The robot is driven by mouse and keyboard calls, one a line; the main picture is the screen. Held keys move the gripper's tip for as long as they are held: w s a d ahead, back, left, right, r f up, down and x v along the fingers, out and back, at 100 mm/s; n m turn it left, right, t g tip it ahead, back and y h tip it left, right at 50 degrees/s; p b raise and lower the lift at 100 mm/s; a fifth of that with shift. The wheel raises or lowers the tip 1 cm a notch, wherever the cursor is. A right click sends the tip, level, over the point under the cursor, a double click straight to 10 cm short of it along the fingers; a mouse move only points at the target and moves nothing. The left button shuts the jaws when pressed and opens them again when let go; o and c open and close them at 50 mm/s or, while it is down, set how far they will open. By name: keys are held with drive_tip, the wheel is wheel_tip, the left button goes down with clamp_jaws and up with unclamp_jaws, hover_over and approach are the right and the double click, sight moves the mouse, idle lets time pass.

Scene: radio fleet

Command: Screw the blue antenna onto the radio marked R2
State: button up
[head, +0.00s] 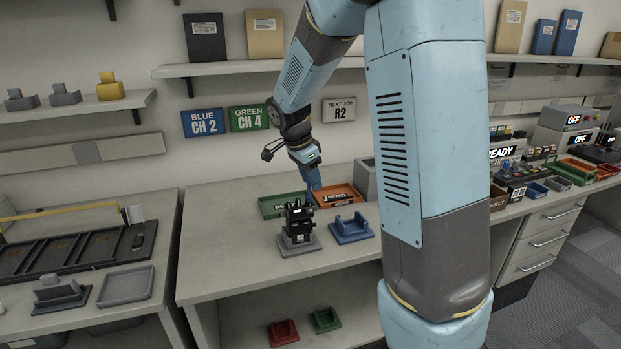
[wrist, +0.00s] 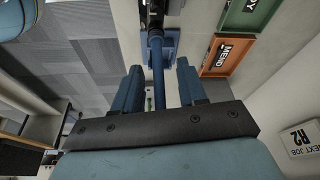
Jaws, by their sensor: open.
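A black radio (head: 298,222) with a small white label, too small to read, stands upright in a grey cradle (head: 299,246) on the bench. My gripper (head: 312,182) is above and slightly right of it, pointing down. In the wrist view my gripper (wrist: 160,80) has its two blue fingers apart. The blue antenna (wrist: 157,62) runs between them, with a gap on each side. Its far end is by the dark radio (wrist: 155,12); I cannot tell whether it is seated there. In the head view the antenna is hard to separate from the fingers.
An empty blue cradle (head: 351,230) sits right of the radio. A green tray (head: 272,207) and an orange MEND tray (head: 338,194) lie behind. A wall sign (head: 339,110) reads NEXT JOB R2. The front left of the bench is clear.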

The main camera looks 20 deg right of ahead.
drive_tip(key=shift+r, duration=0.1)
drive_tip(key=w+v, duration=0.1)
drive_tip(key=v, duration=1.1)
drive_tip(key=s+d+r+n+t+y, duration=0.1)
drive_tip(key=s+n, duration=0.6)
drive_tip(key=s, duration=0.7)
drive_tip(key=s+d+r+n+t+y, duration=0.1)
drive_tip(key=s+n+t+y, duration=0.1)
drive_tip(key=s+n, duration=0.6)
drive_tip(key=s+t, duration=0.1)
drive_tip(key=s, duration=0.5)
drive_tip(key=shift+s+d+n+t, duration=0.2)
drive_tip(key=shift+d+n+t, duration=0.1)
drive_tip(key=shift+t, duration=0.1)
